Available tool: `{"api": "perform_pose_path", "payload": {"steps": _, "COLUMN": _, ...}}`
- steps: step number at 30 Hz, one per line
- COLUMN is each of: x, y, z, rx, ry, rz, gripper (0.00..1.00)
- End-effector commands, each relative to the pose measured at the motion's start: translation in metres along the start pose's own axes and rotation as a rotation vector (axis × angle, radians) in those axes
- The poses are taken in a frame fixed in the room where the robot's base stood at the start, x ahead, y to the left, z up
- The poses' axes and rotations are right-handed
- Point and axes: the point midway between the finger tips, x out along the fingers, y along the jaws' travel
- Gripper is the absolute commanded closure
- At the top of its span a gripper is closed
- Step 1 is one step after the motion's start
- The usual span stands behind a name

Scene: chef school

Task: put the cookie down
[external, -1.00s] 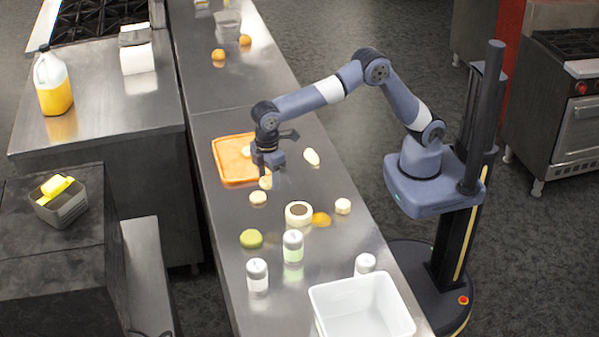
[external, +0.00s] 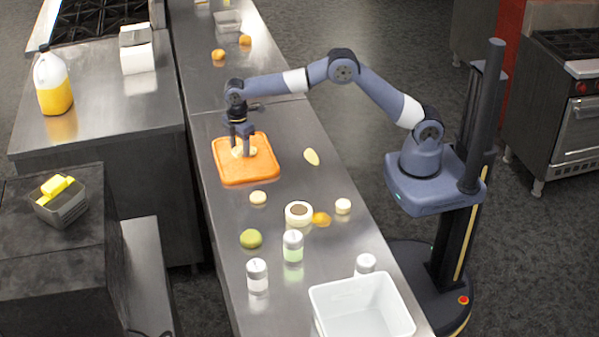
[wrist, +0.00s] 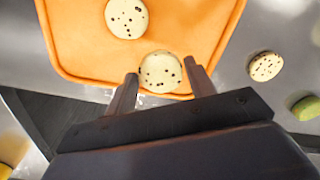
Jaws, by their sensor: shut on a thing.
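My gripper (external: 243,153) is shut on a pale cookie with dark chips (wrist: 160,72), one finger on each side of it. It is over the near part of the orange tray (external: 262,172), which also shows in the wrist view (wrist: 75,45). I cannot tell whether the held cookie touches the tray. A second chipped cookie (wrist: 127,18) lies on the tray just beyond the held one. In the external view the fingers partly hide both cookies. Another chipped cookie (wrist: 266,66) lies on the steel counter outside the tray; it also shows in the external view (external: 258,198).
On the counter stand a round white container with a dark top (external: 299,213), a green round item (external: 251,239), several shakers (external: 293,246) and a white bin (external: 362,305). A pale oval item (external: 311,157) lies right of the tray. The tray's near right part is clear.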

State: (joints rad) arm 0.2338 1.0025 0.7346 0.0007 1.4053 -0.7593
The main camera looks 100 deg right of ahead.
Motion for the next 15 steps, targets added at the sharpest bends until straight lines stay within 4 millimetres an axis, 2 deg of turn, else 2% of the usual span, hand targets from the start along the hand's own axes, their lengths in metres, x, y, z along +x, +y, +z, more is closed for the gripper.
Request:
{"api": "perform_pose_path", "payload": {"steps": 5, "x": 0.013, "y": -0.001, "z": 0.0, "rx": 0.0, "ry": -0.001, "rz": -0.001, "gripper": 0.7}}
{"api": "perform_pose_path", "payload": {"steps": 10, "x": 0.037, "y": -0.001, "z": 0.0, "rx": 0.001, "ry": -0.002, "rz": -0.002, "gripper": 0.7}}
{"api": "perform_pose_path", "payload": {"steps": 15, "x": 0.043, "y": 0.0, "z": 0.0, "rx": 0.001, "ry": 0.001, "rz": 0.001, "gripper": 0.7}}
